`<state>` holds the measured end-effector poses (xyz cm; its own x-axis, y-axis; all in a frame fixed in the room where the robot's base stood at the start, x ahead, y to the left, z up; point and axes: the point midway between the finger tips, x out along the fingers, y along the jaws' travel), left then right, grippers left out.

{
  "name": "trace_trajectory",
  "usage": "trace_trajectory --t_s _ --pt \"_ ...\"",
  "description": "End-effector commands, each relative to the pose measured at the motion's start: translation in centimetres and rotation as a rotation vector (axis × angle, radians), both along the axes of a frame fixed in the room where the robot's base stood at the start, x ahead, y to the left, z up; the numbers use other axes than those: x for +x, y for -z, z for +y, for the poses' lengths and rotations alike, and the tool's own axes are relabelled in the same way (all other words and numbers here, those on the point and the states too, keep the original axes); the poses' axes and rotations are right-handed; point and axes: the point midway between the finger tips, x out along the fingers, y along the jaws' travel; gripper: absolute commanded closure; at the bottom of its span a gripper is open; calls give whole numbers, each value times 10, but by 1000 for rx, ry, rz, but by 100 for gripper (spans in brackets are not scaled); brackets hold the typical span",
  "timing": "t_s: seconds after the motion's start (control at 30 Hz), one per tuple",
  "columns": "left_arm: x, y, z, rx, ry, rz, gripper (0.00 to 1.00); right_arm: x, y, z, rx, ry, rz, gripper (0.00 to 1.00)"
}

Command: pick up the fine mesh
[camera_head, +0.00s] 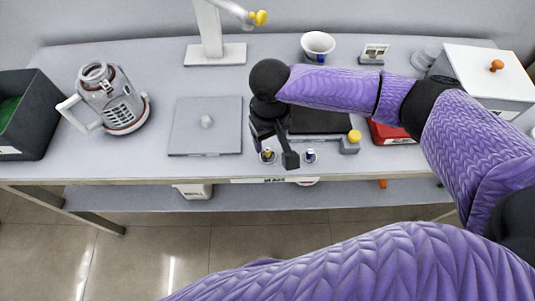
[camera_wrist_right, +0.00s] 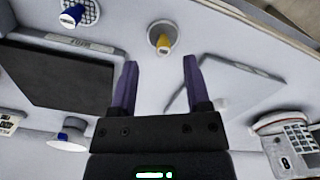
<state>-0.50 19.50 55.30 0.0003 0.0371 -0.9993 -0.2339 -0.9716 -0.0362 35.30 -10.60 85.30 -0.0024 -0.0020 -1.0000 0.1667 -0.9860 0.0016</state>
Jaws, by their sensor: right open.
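Two small pieces sit near the table's front edge: one with a yellow knob (camera_head: 267,155) and one with a blue knob (camera_head: 310,155). In the right wrist view, the yellow-knobbed piece (camera_wrist_right: 162,38) is a pale round cup, and the blue-knobbed piece (camera_wrist_right: 80,13) has a coarse-looking grid of holes. I cannot tell from these frames which one is the fine mesh. My right gripper (camera_head: 273,147) is open and empty, above the table by the yellow-knobbed piece. In the wrist view that piece shows just beyond the gap between its fingertips (camera_wrist_right: 160,62). My left gripper is not seen.
A dark pad (camera_head: 318,122) lies right of my gripper, beside a grey block with a yellow knob (camera_head: 350,144) and a red box (camera_head: 393,133). A grey plate (camera_head: 185,130) and a canister (camera_head: 112,98) stand left. A white bowl (camera_head: 318,44) is behind.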

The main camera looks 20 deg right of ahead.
Motion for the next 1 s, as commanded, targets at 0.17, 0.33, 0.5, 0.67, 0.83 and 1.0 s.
trace_trajectory --t_s 0.17,0.33,0.5,0.67,0.83,1.0 --pt "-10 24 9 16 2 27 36 0 39 3 0 -2 3 39" --pt "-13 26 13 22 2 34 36 0 47 3 1 -2 -2 39" --pt "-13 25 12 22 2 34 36 0 45 3 1 -2 -3 53" --pt "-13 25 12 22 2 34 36 0 45 3 1 -3 -3 87" --pt "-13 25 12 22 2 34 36 0 45 3 1 -3 -3 100" --pt "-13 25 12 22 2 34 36 0 45 3 1 -3 -3 100"
